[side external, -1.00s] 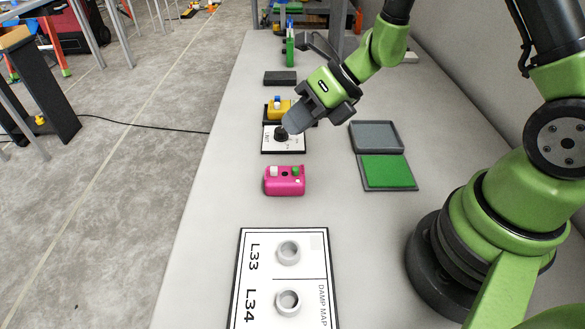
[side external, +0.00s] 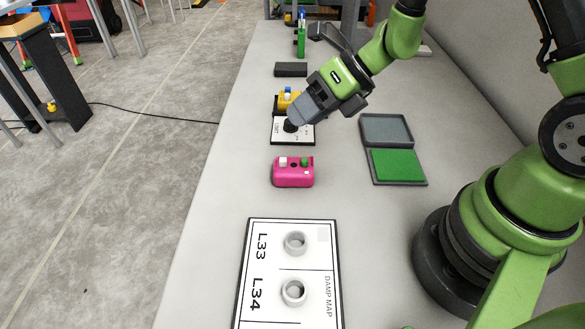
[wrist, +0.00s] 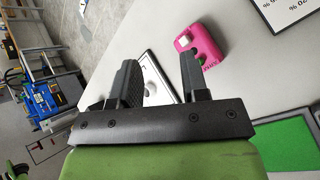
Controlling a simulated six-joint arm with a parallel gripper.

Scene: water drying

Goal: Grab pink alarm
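The pink alarm (side external: 293,172) is a small box with a white and a green button on top. It lies on the table in front of a white card (side external: 305,137), between that card and the damp map board. My gripper (side external: 298,112) is above the white card, behind the pink alarm and apart from it. In the wrist view my gripper (wrist: 158,78) has its two fingers spread with nothing between them. The pink alarm (wrist: 199,46) shows there beyond the right finger.
The damp map board (side external: 262,235) with two grey rings lies at the front. A grey and green pad case (side external: 397,165) lies open to the right. A dark block (side external: 291,69) lies further back. The table's left edge is near.

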